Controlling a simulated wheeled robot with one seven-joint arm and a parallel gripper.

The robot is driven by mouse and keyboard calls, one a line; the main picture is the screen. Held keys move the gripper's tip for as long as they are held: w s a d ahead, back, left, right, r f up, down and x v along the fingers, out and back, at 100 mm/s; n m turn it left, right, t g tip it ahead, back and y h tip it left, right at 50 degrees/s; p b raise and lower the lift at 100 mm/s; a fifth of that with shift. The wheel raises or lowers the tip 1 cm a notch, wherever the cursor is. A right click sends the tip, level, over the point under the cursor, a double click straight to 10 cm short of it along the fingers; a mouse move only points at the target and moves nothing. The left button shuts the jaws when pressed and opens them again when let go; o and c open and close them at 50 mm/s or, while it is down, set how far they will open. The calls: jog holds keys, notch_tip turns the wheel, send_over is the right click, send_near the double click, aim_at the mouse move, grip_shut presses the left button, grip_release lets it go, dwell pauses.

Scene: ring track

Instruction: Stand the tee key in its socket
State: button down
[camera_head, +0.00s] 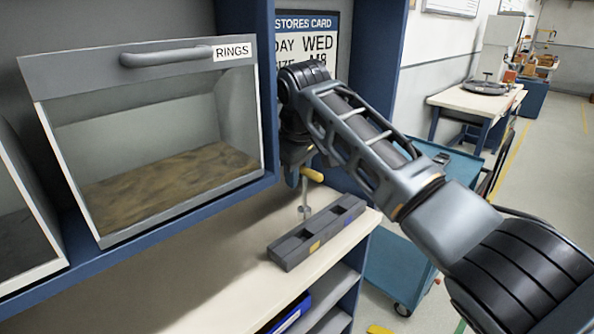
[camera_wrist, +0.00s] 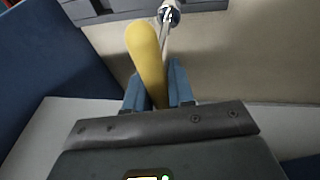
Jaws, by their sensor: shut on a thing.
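The tee key has a yellow bar handle (camera_head: 313,174) and a thin metal shaft (camera_head: 305,194) with a wider round end. My gripper (camera_head: 296,177) is shut on the yellow handle; its fingers are partly hidden in the head view. In the wrist view my gripper (camera_wrist: 158,88) has its blue-grey fingers on both sides of the handle (camera_wrist: 147,58). The shaft points away to its metal end (camera_wrist: 168,14). A dark grey block (camera_head: 340,222) with recesses and a yellow label lies on the bench beside the key's lower end. Whether that end touches the bench cannot be told.
A clear-fronted bin marked RINGS (camera_head: 150,150) stands at left. The stores card (camera_head: 308,38) is behind my arm. The cream bench (camera_head: 225,262) is clear left of the block, and its edge drops to shelves. A blue cart (camera_head: 395,268) stands at right.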

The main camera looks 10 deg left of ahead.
jog(key=shift+f+b, duration=1.2)
jog(key=shift+f, duration=3)
jog(key=c, duration=0.9)
grip_release()
jog(key=shift+b+v, duration=0.55)
jog(key=shift+v, duration=3.35)
